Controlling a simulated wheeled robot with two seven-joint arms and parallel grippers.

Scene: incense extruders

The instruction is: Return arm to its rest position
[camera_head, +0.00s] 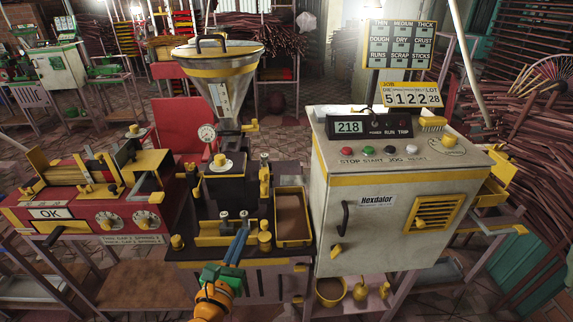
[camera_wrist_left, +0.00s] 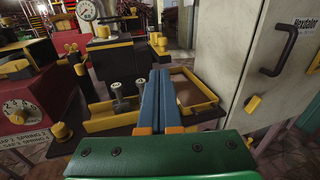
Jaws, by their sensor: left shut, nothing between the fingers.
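My left gripper (camera_head: 238,245) reaches up from the bottom of the head view, with an orange wrist, a green body and blue fingers. The fingers lie side by side, shut, with nothing between them. In the left wrist view the left gripper (camera_wrist_left: 158,100) points at the dark extruder stand (camera_head: 225,187), between a small yellow tray with metal posts (camera_wrist_left: 115,110) and a yellow-rimmed tray of brown material (camera_head: 292,217). I cannot tell whether the fingertips touch anything. My right gripper is not in view.
A pale control cabinet (camera_head: 375,240) with a black handle stands close on the right. A red machine with dials (camera_head: 90,222) stands on the left. A metal hopper (camera_head: 215,75) rises above the stand. Bowls (camera_head: 331,291) sit on a low shelf.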

